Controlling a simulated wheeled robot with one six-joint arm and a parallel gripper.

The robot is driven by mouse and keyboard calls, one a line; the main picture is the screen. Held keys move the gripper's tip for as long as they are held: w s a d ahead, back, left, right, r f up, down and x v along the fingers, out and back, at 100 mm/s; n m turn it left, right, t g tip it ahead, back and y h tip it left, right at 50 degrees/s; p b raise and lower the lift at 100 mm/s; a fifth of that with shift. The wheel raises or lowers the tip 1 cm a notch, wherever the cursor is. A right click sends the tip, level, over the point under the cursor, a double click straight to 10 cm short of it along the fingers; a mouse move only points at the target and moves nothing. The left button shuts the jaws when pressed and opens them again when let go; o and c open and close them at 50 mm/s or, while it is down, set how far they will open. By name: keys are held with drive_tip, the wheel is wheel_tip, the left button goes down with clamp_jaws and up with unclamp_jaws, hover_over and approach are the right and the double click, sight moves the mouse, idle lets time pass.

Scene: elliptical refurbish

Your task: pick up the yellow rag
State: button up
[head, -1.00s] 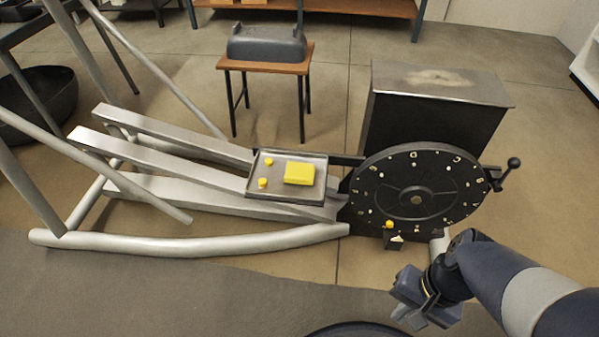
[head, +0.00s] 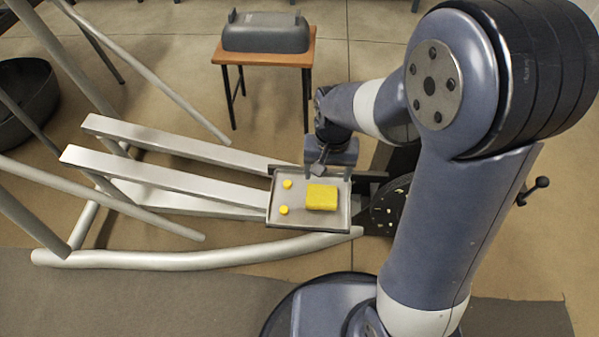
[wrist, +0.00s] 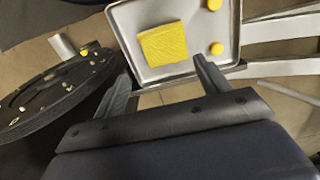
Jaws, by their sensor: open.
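The yellow rag (head: 321,197) is a flat rectangular block lying on a grey metal tray (head: 302,222), right of two small yellow round pieces. It also shows in the wrist view (wrist: 164,44), ahead of my fingers. My gripper (head: 329,173) is open and empty, at the far edge of the tray just behind the rag. In the wrist view my two fingers (wrist: 164,80) are spread apart, with the rag beyond their tips and not between them.
Two yellow round pieces (head: 285,210) sit on the tray's left part. The tray rests on the silver elliptical frame (head: 150,193). A dark disc with a crank (head: 391,205) stands right of it, partly hidden by my arm. A wooden stool (head: 300,58) with a grey shell is behind.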

sight(322, 196)
drive_tip(key=o, duration=0.6)
drive_tip(key=f, duration=0.1)
drive_tip(key=f+b, duration=0.1)
drive_tip(key=f, duration=0.1)
drive_tip(key=f+b, duration=0.1)
drive_tip(key=shift+w+a+f, duration=0.2)
drive_tip(key=shift+a+f, duration=0.05)
drive_tip(key=shift+f, duration=0.15)
drive_tip(key=shift+s+f+b, duration=0.1)
drive_tip(key=shift+f+b, duration=1.1)
drive_tip(key=shift+f, duration=1.75)
drive_tip(key=shift+c, duration=0.2)
drive_tip(key=c, duration=1)
